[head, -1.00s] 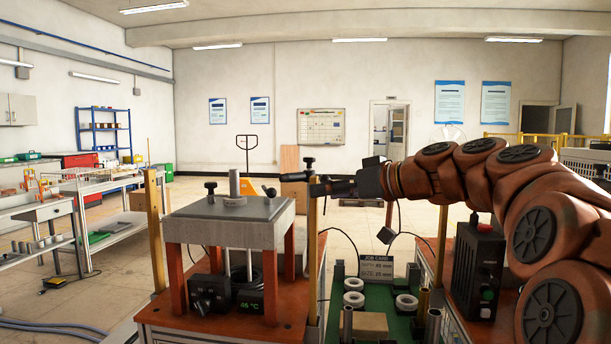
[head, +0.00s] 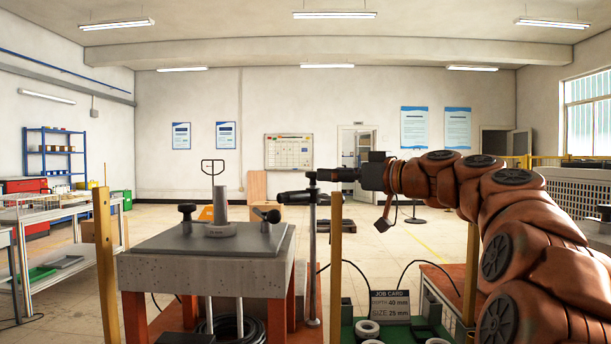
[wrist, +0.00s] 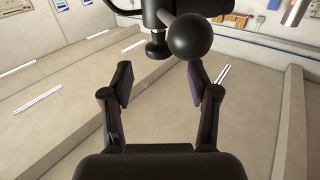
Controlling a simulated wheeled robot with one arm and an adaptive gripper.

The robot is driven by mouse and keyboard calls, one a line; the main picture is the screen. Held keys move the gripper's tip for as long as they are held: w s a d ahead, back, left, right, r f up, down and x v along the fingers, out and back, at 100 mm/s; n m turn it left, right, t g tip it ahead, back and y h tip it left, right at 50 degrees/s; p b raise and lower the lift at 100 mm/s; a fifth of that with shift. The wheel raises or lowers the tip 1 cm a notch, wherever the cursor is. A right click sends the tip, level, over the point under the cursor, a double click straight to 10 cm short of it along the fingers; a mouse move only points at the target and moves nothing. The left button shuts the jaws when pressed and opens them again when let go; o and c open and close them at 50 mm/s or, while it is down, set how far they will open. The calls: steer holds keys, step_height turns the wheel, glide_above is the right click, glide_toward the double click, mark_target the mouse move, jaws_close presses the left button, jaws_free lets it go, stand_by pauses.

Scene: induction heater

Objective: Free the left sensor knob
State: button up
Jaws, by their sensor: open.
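The induction heater (head: 208,266) stands left of centre in the head view. On its top plate are a dark upright knob (head: 187,212) at left and a tilted black knob (head: 268,215) at right. To its right, a thin post (head: 312,250) carries a black horizontal piece (head: 293,196) and a dark top knob (head: 311,178). My gripper (head: 334,174) is by the post top, pointing left. In the wrist view my gripper (wrist: 165,85) is open and empty, with a black ball knob (wrist: 190,37) beyond the fingertips. Which knob this is, I cannot tell.
A wooden upright (head: 336,250) stands right of the post, close under my gripper. A metal cylinder (head: 220,208) rises from the heater's top plate. A job card (head: 389,306) and metal rings (head: 367,329) are at lower right. A wooden upright (head: 106,250) stands at left.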

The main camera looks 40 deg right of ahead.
mark_target(313, 174)
steer(key=shift+x, duration=3.1)
steer(key=c, duration=1.1)
steer(key=shift+f, duration=0.1)
steer(key=shift+c, duration=0.2)
